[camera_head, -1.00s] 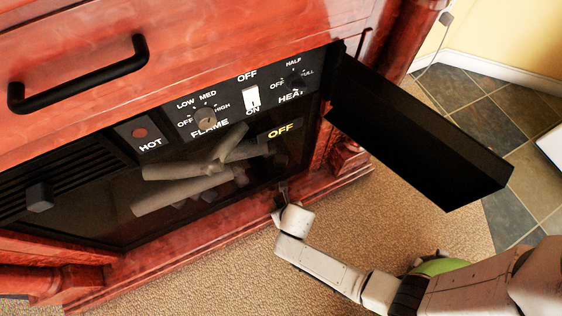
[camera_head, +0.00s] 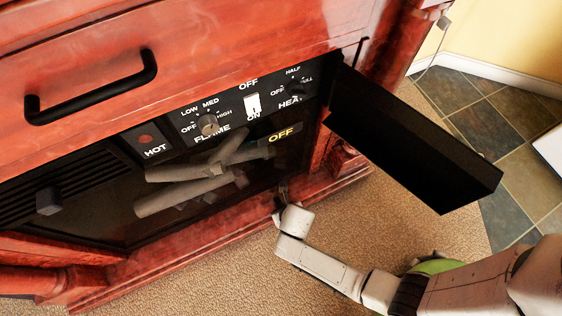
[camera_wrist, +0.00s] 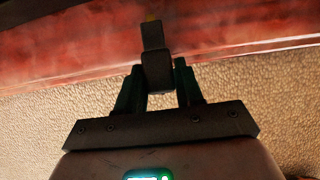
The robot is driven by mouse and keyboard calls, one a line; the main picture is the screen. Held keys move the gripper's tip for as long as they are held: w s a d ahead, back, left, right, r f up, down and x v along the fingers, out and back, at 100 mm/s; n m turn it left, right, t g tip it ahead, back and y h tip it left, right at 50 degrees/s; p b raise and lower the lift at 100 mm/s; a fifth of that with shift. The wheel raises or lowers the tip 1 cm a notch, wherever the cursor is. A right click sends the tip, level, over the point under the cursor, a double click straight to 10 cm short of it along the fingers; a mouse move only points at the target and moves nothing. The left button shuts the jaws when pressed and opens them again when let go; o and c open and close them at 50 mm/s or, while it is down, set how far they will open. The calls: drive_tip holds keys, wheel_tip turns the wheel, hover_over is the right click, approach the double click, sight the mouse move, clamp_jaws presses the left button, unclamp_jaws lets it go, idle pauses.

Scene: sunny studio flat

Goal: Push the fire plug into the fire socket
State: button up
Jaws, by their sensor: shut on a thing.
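My gripper (camera_wrist: 159,68) is shut on a dark grey-brown block (camera_wrist: 156,75) with a narrower end and a yellowish tip. The block points at the red wooden base of the fireplace; I cannot tell whether it is the fire plug, or whether it touches the wood. In the head view my gripper (camera_head: 281,192) is low in front of the right part of the fire's glass front, and the held piece is mostly hidden. A small grey plug-like piece (camera_head: 443,21) with a thin cord is at the top right, beside the yellow wall. I cannot make out the fire socket for certain.
The red wooden fireplace (camera_head: 190,45) has a black drawer handle (camera_head: 92,88) and a panel of knobs and switches (camera_head: 232,110). A black flap (camera_head: 415,150) sticks out to the right, above my arm. Carpet (camera_head: 360,215) lies in front, with slate tiles (camera_head: 520,120) at right.

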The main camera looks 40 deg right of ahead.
drive_tip(key=shift+r+p, duration=1.65)
drive_tip(key=shift+p, duration=0.05)
